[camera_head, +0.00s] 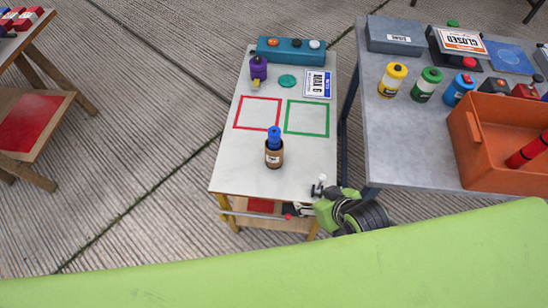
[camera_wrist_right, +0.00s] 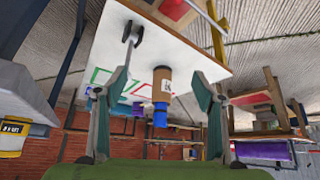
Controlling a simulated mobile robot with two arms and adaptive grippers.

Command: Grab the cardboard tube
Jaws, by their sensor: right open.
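The cardboard tube (camera_head: 274,157) is a short brown cylinder with a pale label, standing upright on the white tabletop (camera_head: 235,174). A blue piece (camera_head: 274,137) shows at its top. In the wrist view, which looks upside down, the tube (camera_wrist_right: 162,78) appears between and beyond my right gripper's fingers, with the blue piece (camera_wrist_right: 160,116) below it in the picture. My right gripper (camera_head: 304,201) is open and empty at the table's near right corner, apart from the tube. My left gripper is not in view.
Behind the tube are red (camera_head: 258,112) and green (camera_head: 307,118) outlined squares, a purple item (camera_head: 258,69) and a teal box (camera_head: 290,50). A grey table (camera_head: 405,150) on the right holds several canisters and an orange crate (camera_head: 490,150). The white tabletop around the tube is clear.

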